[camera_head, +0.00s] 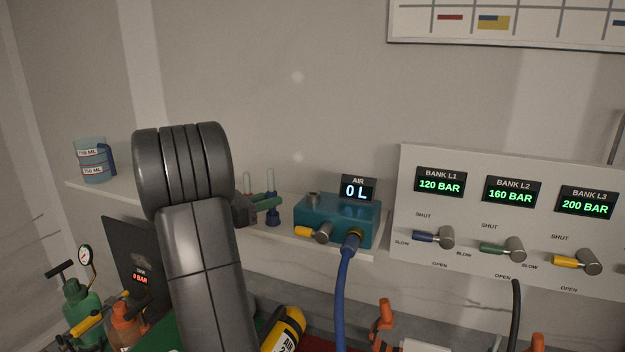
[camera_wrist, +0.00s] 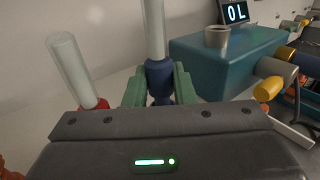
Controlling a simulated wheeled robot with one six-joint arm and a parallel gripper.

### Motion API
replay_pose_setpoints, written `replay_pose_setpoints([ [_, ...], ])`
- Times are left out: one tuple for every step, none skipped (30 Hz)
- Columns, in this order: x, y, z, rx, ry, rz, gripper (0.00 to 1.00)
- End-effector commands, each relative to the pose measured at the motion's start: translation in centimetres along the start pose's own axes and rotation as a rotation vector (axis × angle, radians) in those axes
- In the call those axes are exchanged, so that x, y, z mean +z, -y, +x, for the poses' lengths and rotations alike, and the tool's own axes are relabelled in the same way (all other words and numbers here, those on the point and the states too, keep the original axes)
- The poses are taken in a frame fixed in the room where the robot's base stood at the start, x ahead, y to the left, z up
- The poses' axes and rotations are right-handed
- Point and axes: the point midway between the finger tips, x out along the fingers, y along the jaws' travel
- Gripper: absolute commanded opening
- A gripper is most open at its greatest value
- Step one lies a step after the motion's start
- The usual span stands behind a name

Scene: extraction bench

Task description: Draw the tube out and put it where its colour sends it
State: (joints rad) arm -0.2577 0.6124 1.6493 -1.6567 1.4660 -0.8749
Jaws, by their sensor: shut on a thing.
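A clear tube (camera_wrist: 153,28) rises upright from a blue holder (camera_wrist: 160,76). In the head view the blue holder (camera_head: 272,217) appears to stand on the shelf, with the clear tube (camera_head: 270,182) above it. My gripper (camera_wrist: 158,88) has its green fingers shut on the blue holder, one on each side. In the head view my gripper (camera_head: 262,203) reaches it from the left. A second clear tube (camera_wrist: 73,68) with a red base (camera_wrist: 93,104) stands to the left in the wrist view. The holder's lower part is hidden there by my gripper body.
A teal box (camera_head: 325,217) with an "AIR 0 L" display (camera_head: 357,189) and a yellow lever stands close on the right. A blue hose (camera_head: 343,290) hangs from it. A measuring jug (camera_head: 91,160) stands at the shelf's left end. A valve panel (camera_head: 470,270) is farther right.

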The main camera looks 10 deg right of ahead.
Motion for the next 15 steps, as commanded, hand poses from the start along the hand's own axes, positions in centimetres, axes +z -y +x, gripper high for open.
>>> replay_pose_setpoints([
  [-0.2,0.0,0.0,0.000,0.000,0.000,0.00],
  [-0.3,0.0,0.0,0.000,0.000,0.000,0.00],
  [-0.4,0.0,0.0,0.000,0.000,0.000,0.00],
  [-0.5,0.0,0.0,0.000,0.000,-0.001,0.00],
  [-0.6,0.0,0.0,0.000,0.000,-0.001,0.00],
  [-0.7,0.0,0.0,0.000,0.000,-0.001,0.00],
  [-0.7,0.0,0.0,0.000,0.000,-0.001,0.00],
  [-0.8,0.0,0.0,0.000,0.000,-0.001,0.00],
  [-0.9,0.0,0.0,0.000,0.000,-0.001,0.00],
  [-1.0,0.0,0.0,0.000,0.000,-0.001,0.00],
  [-1.1,0.0,0.0,0.000,0.000,-0.001,0.00],
  [-1.2,0.0,0.0,0.000,0.000,-0.001,0.00],
  [-1.2,0.0,0.0,0.000,0.000,-0.001,0.00],
  [-1.3,0.0,0.0,0.000,0.000,-0.001,0.00],
  [-1.4,0.0,0.0,0.000,0.000,-0.001,0.00],
])
